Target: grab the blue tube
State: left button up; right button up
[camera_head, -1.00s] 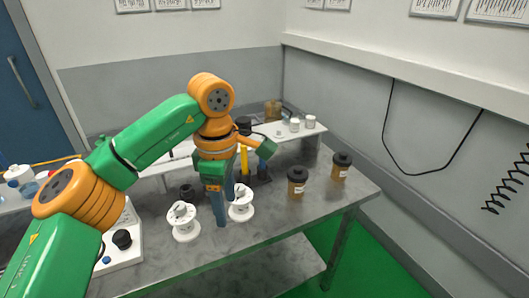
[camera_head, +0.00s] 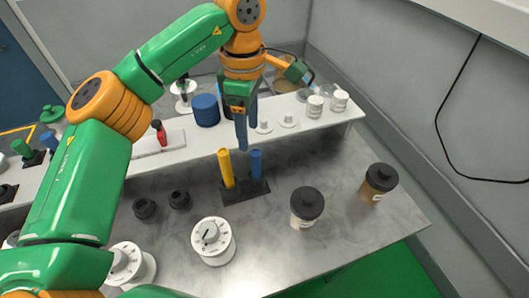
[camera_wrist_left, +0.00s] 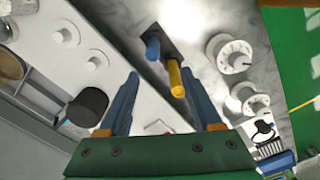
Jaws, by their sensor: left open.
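The blue tube (camera_head: 256,163) stands upright in a dark rack (camera_head: 245,191) on the bench, beside a taller yellow tube (camera_head: 226,168). My left gripper (camera_head: 246,134) is open and empty, pointing down, above and behind the tubes near the raised shelf's front edge. In the left wrist view, the blue tube (camera_wrist_left: 153,47) and yellow tube (camera_wrist_left: 175,78) show beyond my spread left gripper (camera_wrist_left: 159,76), with the rack (camera_wrist_left: 171,43) behind them. The fingers appear apart from both tubes. My right gripper is not in view.
A white dial device (camera_head: 213,243) and dark-lidded jars (camera_head: 307,204) (camera_head: 379,182) stand in front and right of the rack. The white shelf (camera_head: 190,150) behind holds a blue cylinder (camera_head: 206,110) and white-lidded jars (camera_head: 315,106). Bare bench lies right of the rack.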

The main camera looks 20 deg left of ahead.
aim_at(257, 166)
pick_arm(q)
jog(key=f+b, duration=0.1)
jog(key=f, duration=0.1)
jog(key=f+b, duration=0.1)
jog(key=f, duration=0.1)
jog(key=shift+w+b, duration=0.3)
jog(key=shift+w, duration=0.1)
jog(key=f, duration=0.3)
jog(key=f+b, duration=0.1)
jog(key=f, duration=0.2)
jog(key=d+f, duration=0.1)
jog(key=f, duration=0.3)
jog(key=shift+w, duration=0.15)
grip_shut()
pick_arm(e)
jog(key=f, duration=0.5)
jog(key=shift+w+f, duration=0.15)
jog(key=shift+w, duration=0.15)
